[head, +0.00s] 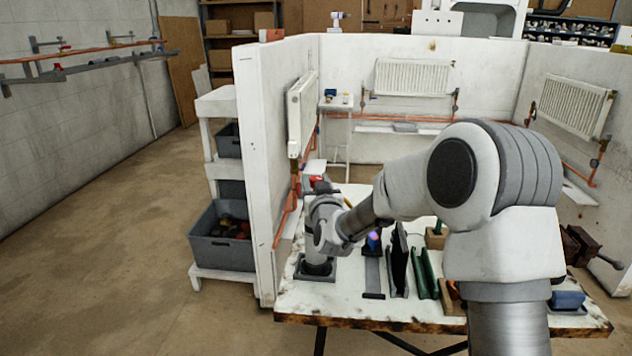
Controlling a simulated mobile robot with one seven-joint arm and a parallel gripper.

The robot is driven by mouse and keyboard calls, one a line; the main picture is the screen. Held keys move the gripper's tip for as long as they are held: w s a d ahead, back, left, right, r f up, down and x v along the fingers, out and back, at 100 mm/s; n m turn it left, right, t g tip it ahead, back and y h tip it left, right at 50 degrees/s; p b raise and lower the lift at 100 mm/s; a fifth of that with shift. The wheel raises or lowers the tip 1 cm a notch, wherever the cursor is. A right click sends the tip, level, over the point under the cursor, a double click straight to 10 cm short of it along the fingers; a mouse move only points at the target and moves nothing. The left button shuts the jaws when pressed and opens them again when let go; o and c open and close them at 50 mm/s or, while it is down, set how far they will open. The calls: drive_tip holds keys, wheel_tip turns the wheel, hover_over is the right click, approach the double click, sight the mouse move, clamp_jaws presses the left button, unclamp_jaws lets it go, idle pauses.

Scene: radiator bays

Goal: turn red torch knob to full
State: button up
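The fingers are too small and covered to tell open from shut. The torch body and the knob's turn position cannot be made out.
On the bench stand a blue and purple item (373,241), dark upright plates (399,262), a green channel piece (424,274) and a blue block (567,300). A vise (580,245) sits at the right edge. Grey bins (222,240) stand left; the floor beyond is clear.

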clamp_jaws()
